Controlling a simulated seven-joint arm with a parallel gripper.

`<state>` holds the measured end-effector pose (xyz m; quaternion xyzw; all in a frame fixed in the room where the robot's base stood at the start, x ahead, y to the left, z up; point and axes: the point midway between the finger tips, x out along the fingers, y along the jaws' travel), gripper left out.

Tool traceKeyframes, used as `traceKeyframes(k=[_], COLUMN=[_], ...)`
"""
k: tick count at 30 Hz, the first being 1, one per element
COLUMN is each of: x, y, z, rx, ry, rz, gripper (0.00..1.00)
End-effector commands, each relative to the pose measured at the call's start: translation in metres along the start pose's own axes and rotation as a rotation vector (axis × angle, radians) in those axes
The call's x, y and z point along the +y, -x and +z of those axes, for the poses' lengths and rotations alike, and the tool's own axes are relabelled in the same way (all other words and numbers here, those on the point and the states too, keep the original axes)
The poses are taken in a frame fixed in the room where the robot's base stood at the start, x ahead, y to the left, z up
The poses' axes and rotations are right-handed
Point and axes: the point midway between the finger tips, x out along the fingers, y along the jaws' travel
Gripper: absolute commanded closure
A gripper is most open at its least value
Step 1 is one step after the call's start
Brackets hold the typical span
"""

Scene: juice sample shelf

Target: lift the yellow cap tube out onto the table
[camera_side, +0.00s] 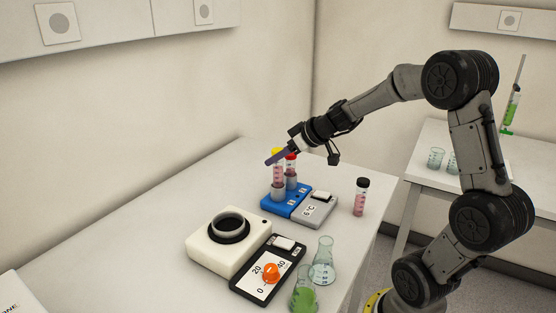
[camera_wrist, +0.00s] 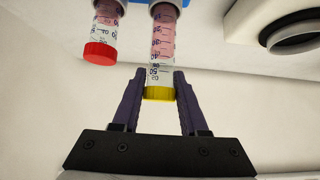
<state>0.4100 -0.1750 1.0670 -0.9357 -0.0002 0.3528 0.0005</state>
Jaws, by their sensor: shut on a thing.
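The yellow cap tube (camera_side: 278,172) holds pink liquid and stands upright in the blue-and-grey block (camera_side: 273,206) on the table. My gripper (camera_side: 275,158) is at its top, with its purple fingers shut on the tube near the yellow cap. In the wrist view the yellow cap tube (camera_wrist: 160,58) lies between the two fingertips (camera_wrist: 156,78). Its lower end is in the blue block, which shows at the top edge of that view. A red cap tube (camera_side: 291,170) stands right beside it in the same block, and it also shows in the wrist view (camera_wrist: 100,38).
A black-capped tube (camera_side: 361,196) stands on the table right of the block. A white device with a round well (camera_side: 226,243), a black panel with an orange knob (camera_side: 270,272), and two flasks (camera_side: 323,262) stand in front. Bare table (camera_side: 215,190) lies left of the block.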

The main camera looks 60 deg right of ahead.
Motion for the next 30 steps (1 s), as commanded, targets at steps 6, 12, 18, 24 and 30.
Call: traceKeyframes(k=[6,12,18,24,30], x=[0.000,0.000,0.000,0.000,-0.007], y=[0.005,0.010,0.012,0.012,0.005], z=[-0.007,-0.012,-0.014,-0.014,-0.018], rx=[0.001,0.001,0.000,0.000,0.001], ry=[0.002,0.002,0.000,0.000,0.002], rz=[0.000,0.001,0.001,0.001,-0.003], gripper=[1.00,1.00,1.00,1.00,1.00])
